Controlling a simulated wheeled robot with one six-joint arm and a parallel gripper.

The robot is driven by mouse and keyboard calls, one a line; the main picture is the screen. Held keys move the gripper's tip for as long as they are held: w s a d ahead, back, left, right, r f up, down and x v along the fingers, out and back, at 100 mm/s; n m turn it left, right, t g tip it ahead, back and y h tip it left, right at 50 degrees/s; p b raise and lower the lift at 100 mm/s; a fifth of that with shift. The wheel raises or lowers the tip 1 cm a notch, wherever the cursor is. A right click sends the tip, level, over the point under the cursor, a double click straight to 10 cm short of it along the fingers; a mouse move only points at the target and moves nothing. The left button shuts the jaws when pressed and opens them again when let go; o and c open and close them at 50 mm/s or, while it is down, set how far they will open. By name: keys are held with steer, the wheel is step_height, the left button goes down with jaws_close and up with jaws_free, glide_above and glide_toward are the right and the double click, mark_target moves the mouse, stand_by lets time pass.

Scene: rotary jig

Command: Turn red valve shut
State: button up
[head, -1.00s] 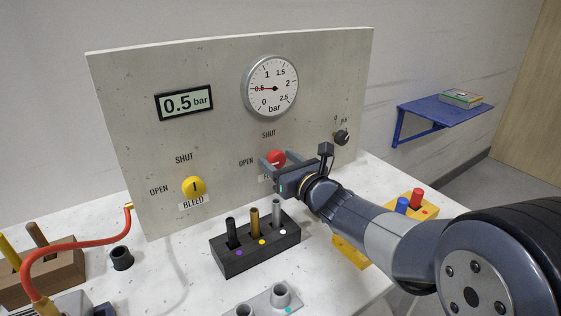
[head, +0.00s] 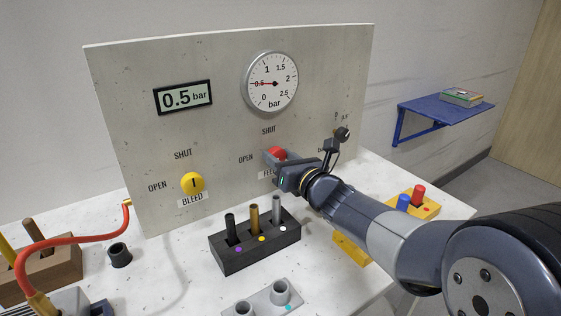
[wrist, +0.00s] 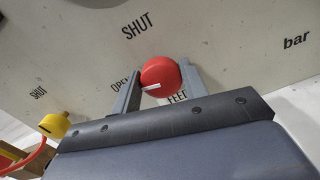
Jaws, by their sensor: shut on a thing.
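The red valve (head: 277,152) is a round knob on the upright grey panel, with SHUT lettered above it and OPEN to its left. My gripper (head: 276,160) is at the knob and partly hides it. In the wrist view the red knob (wrist: 160,74) sits between the two grey fingers of my gripper (wrist: 161,80), one on each side, and they are shut on it. The knob's white mark points left, towards OPEN. The dial gauge (head: 271,81) and the digital display (head: 183,97) both read about 0.5 bar.
A yellow BLEED valve (head: 193,183) is on the panel at left, its mark upright. A black block (head: 255,242) with several pegs stands below my gripper. A yellow block (head: 424,207) is under my arm. A red hose (head: 75,242) lies at left.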

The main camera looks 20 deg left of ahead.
steer(key=m+b, duration=0.1)
steer(key=m, duration=0.2)
steer(key=shift+f+m, duration=0.1)
steer(key=shift+m, duration=0.2)
steer(key=m, duration=0.4)
steer(key=shift+w+d+m+b, duration=0.1)
steer(key=shift+m+b, duration=0.2)
steer(key=shift+b, duration=0.1)
steer(key=m, duration=0.3)
steer(key=shift+f+m+p, duration=0.1)
steer(key=shift+m+p, duration=0.55)
steer(key=shift+m, duration=1.55)
steer(key=o, duration=1)
steer(key=shift+c, duration=0.2)
steer(key=v, duration=1.1)
